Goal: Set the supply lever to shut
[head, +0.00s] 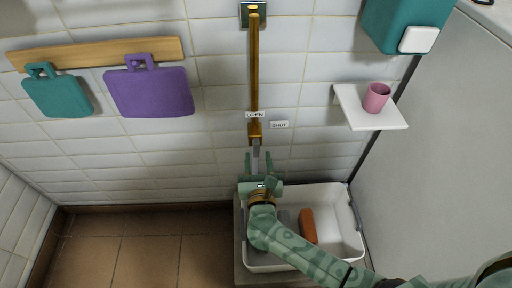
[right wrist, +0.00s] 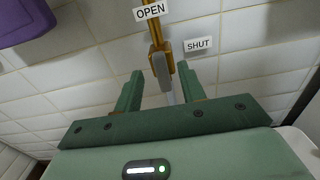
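The supply lever (head: 256,157) has a grey handle hanging down from a brass valve (head: 255,132) at the foot of a vertical brass pipe (head: 254,65). An OPEN label (head: 255,115) is on the pipe above the valve, and a SHUT label (head: 279,124) is on the wall to its right. In the right wrist view the lever handle (right wrist: 162,72) appears between my right fingertips. My right gripper (head: 257,162) is open, one finger on each side of the handle with gaps showing; how deep the handle sits between them I cannot tell. My left gripper is out of view.
A white tub (head: 346,212) holding an orange-brown block (head: 308,226) stands below my right arm. A shelf (head: 350,105) with a pink cup (head: 376,97) is to the right. Purple (head: 151,92) and teal boards (head: 57,96) hang at left. Floor at left is clear.

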